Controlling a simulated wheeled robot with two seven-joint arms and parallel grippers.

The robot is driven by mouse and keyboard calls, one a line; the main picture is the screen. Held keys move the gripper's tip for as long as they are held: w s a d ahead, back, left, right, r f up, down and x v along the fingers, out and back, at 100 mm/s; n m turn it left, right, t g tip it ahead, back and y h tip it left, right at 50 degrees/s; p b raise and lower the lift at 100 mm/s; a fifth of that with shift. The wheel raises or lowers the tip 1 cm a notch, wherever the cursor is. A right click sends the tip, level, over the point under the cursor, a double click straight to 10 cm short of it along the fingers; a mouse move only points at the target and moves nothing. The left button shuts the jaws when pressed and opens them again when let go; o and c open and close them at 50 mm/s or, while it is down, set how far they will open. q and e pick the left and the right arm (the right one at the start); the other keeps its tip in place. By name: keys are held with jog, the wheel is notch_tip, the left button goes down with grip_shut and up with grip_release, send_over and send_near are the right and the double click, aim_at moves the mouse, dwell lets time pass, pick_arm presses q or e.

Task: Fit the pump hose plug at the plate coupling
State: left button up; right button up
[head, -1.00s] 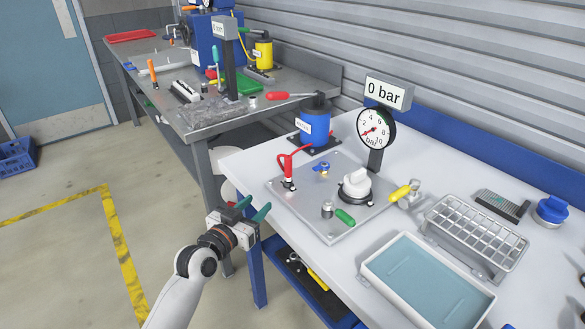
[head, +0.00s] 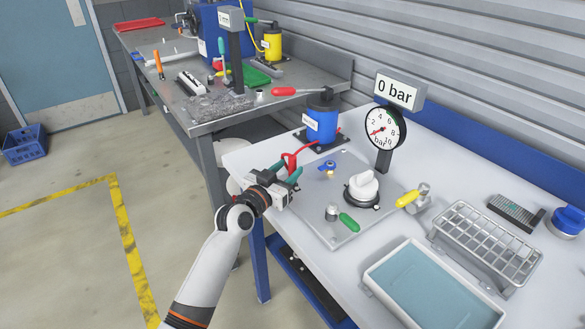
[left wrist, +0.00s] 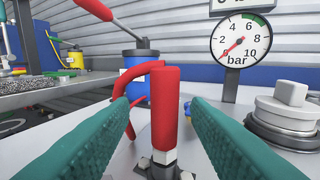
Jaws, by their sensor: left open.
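The red hose plug (head: 290,161) stands upright at the left corner of the metal plate (head: 330,232). In the left wrist view the plug (left wrist: 165,105) has a metal end above a metal fitting (left wrist: 150,171); I cannot tell whether it is seated. Its red hose (head: 325,142) runs towards the blue pump (head: 321,124). My left gripper (head: 287,174) is open, its teal fingers on either side of the plug, with gaps visible in the left wrist view. The plug's lower part is hidden behind the gripper in the head view. My right gripper is out of view.
On the plate are a white knob (head: 364,186), a metal fitting with a green handle (head: 349,222) and a small blue-and-yellow part (head: 326,166). A gauge (head: 386,129) reading 0 bar stands behind. A tray (head: 430,285) and wire rack (head: 486,241) lie at right.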

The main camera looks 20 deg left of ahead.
aim_at(290, 170)
pick_arm(q)
jog(key=x, duration=0.4)
jog(key=shift+w+d+f, duration=0.1)
jog(key=shift+d+f, duration=0.05)
jog(key=shift+f, duration=0.05)
grip_shut()
